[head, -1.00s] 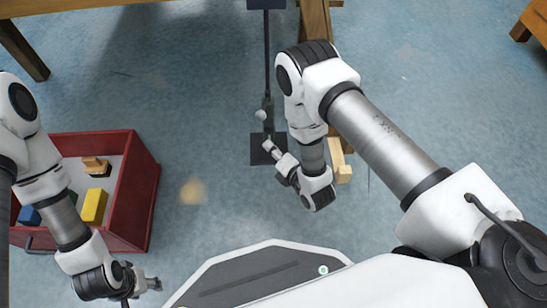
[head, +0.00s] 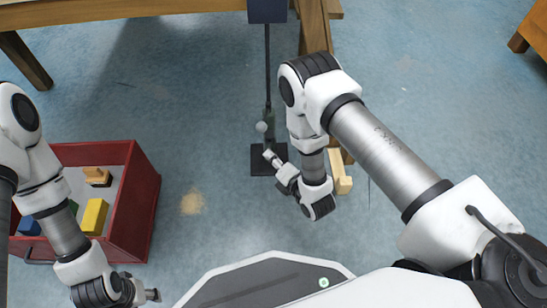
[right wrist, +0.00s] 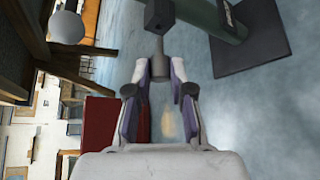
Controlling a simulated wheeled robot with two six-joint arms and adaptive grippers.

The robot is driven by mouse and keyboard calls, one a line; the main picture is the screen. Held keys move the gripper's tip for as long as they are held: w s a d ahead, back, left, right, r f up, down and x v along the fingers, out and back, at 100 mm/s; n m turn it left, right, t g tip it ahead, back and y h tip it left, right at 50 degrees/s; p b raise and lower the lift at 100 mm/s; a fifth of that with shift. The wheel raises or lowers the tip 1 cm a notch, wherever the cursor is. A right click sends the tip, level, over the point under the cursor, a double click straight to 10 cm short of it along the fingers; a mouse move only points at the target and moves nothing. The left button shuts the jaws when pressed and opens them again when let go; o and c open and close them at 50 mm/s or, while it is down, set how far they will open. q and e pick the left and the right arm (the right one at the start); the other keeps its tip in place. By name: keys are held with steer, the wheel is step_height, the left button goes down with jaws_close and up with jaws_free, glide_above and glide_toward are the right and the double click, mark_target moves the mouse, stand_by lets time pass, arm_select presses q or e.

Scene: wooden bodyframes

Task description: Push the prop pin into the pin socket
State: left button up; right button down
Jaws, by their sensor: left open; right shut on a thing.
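My right gripper (right wrist: 160,75) is shut on the grey prop pin (right wrist: 159,68). In the right wrist view, the pin's narrow stem points up the picture towards a small dark block (right wrist: 159,13), which looks like the pin socket. I cannot tell whether the stem touches or enters it. In the head view, my right gripper (head: 268,153) is low beside the thin dark stand (head: 267,80), over its black base plate (head: 260,172). The pin is too small to make out there. My left gripper (head: 150,295) is open and empty at the lower left.
A grey ball (head: 261,127) sits by the lower stand; it also shows in the right wrist view (right wrist: 68,27). A red crate (head: 145,205) with coloured blocks stands at left. A wooden frame (head: 316,38) and a pale wooden piece (head: 341,178) are near my right arm. Open floor lies between crate and stand.

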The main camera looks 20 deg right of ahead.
stand_by(0.9)
steer(key=shift+p, duration=0.4)
steer(key=shift+w+d+b, duration=0.2)
steer(key=shift+w+d, duration=0.1)
steer(key=shift+w, duration=0.7)
steer(key=shift+w+d+b, duration=0.2)
steer(key=shift+w+d, duration=0.05)
steer(key=shift+w, duration=0.7)
steer(key=c, duration=0.9)
jaws_free()
steer(key=shift+c, duration=0.2)
steer(key=shift+s, duration=0.15)
steer(key=v, duration=1.2)
